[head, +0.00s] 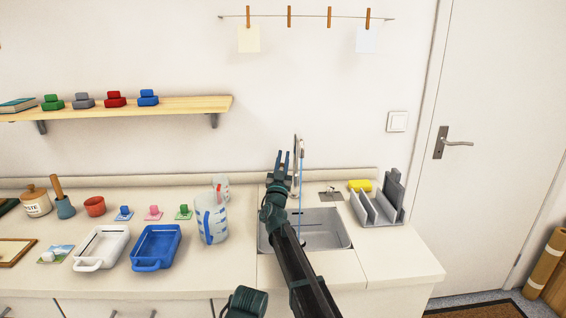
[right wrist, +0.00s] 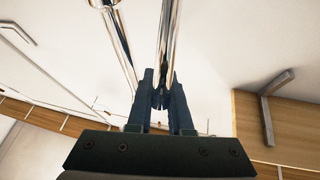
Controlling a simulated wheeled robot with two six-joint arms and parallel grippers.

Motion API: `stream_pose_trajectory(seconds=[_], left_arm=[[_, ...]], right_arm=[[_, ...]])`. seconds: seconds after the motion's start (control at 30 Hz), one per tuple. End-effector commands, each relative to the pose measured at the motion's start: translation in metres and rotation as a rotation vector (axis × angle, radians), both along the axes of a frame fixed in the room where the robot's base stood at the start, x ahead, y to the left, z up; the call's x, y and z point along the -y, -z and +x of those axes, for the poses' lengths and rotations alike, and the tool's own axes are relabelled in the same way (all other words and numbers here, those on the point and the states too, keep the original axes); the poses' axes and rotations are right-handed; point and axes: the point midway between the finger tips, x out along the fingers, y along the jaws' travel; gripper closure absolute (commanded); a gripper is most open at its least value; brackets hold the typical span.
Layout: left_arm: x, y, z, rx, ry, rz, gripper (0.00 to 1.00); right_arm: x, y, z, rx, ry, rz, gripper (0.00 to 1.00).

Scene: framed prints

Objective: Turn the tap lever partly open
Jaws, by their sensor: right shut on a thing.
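The chrome tap (head: 298,146) stands behind the sink (head: 345,238), its tall neck upright. A thin blue stream runs straight down from its spout into the basin. My right gripper (head: 281,156) is just left of the tap in the head view, fingers pointing up. In the right wrist view the fingers (right wrist: 160,80) are shut on a slim chrome bar (right wrist: 166,40), which looks like the tap lever. Another chrome tube (right wrist: 121,40) rises beside it. The gripper and arm hide the lever in the head view.
A measuring jug (head: 212,222) stands left of the sink, with a clear cup (head: 221,186) behind it. Blue (head: 155,250) and white (head: 100,252) trays sit further left. A grey rack (head: 378,205) and yellow sponge (head: 360,185) are right of the sink.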

Motion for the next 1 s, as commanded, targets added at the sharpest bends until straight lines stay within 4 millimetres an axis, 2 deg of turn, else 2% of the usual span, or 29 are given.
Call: stream_pose_trajectory(seconds=[0.17, 0.2, 0.37, 0.6, 0.73, 0.97, 1.0], left_arm=[[0.000, -0.001, 0.000, 0.000, 0.000, 0.000, 0.50], [0.000, -0.001, 0.000, 0.000, 0.000, 0.000, 0.50], [0.000, -0.001, 0.000, 0.000, 0.000, 0.000, 0.50], [0.000, 0.000, 0.000, 0.000, 0.000, 0.000, 0.50], [0.000, 0.006, 0.000, 0.000, 0.000, 0.000, 0.50], [0.000, 0.031, 0.000, 0.000, 0.000, 0.000, 0.50], [0.000, 0.024, 0.000, 0.000, 0.000, 0.000, 0.50]], right_arm=[[0.000, 0.000, 0.000, -0.002, 0.000, 0.002, 1.00], [0.000, 0.000, 0.000, -0.002, 0.000, 0.002, 0.80], [0.000, 0.000, 0.000, -0.002, 0.001, 0.001, 0.52], [0.000, 0.000, 0.000, -0.002, 0.000, 0.000, 0.52], [-0.002, 0.006, -0.009, -0.002, -0.001, 0.001, 0.52], [-0.010, 0.032, -0.052, -0.002, -0.002, 0.001, 0.52], [-0.012, 0.024, -0.062, -0.002, -0.002, 0.002, 0.52]])
